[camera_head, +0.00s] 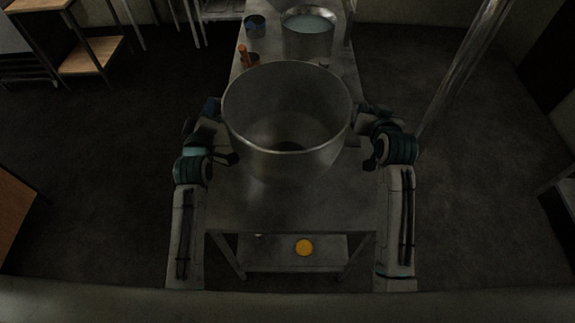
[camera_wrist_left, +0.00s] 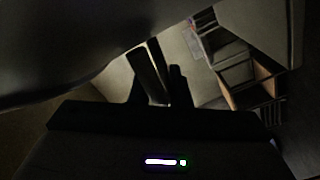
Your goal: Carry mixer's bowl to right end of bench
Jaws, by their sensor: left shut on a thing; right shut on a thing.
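The mixer's bowl (camera_head: 288,158) is a large, deep metal bowl, upright and seemingly empty, over the front half of the steel bench (camera_head: 290,212). My left gripper (camera_head: 229,156) is at the bowl's left side and my right gripper (camera_head: 364,160) at its right side, both shut on it. The exact grip points are hard to make out in the dark. In the left wrist view the bowl's wall (camera_wrist_left: 60,45) fills the upper left, with the dark fingers of my left gripper (camera_wrist_left: 163,85) below it. I cannot tell whether the bowl's base touches the bench.
Behind the bowl, the bench holds a pot of pale liquid (camera_head: 308,42), a small dark-blue container (camera_head: 255,27) and an orange-handled item (camera_head: 244,57). A round orange thing (camera_head: 304,247) lies on the lower shelf. The bench's near end is bare. A metal pole (camera_head: 462,70) stands at right.

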